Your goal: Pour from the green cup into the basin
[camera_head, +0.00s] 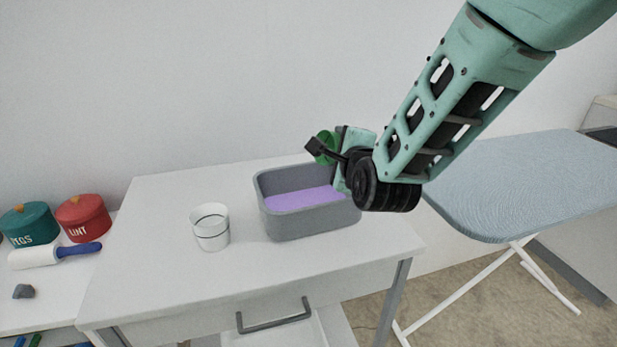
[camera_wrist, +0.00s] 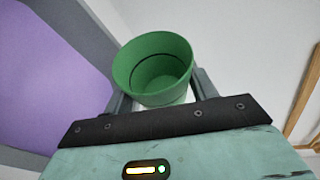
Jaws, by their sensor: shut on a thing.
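The green cup (camera_head: 325,146) is held in my gripper (camera_head: 330,152), above the back right part of the grey basin (camera_head: 310,222). In the wrist view the green cup (camera_wrist: 134,72) sits between the two fingers of my gripper (camera_wrist: 162,92), with its open mouth showing. A dark line runs around its inside; I cannot tell what it holds. Part of the cup is hidden by the gripper in the head view. The basin stands on the white table and has a flat purple layer inside. Its grey rim (camera_wrist: 80,30) also shows at the left of the wrist view.
A white cup with a dark band (camera_head: 211,230) stands left of the basin on the white table (camera_head: 150,260). Teal (camera_head: 27,224) and red (camera_head: 83,217) canisters and a lint roller (camera_head: 40,256) are on the left surface. A blue ironing board (camera_head: 530,180) stands at right.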

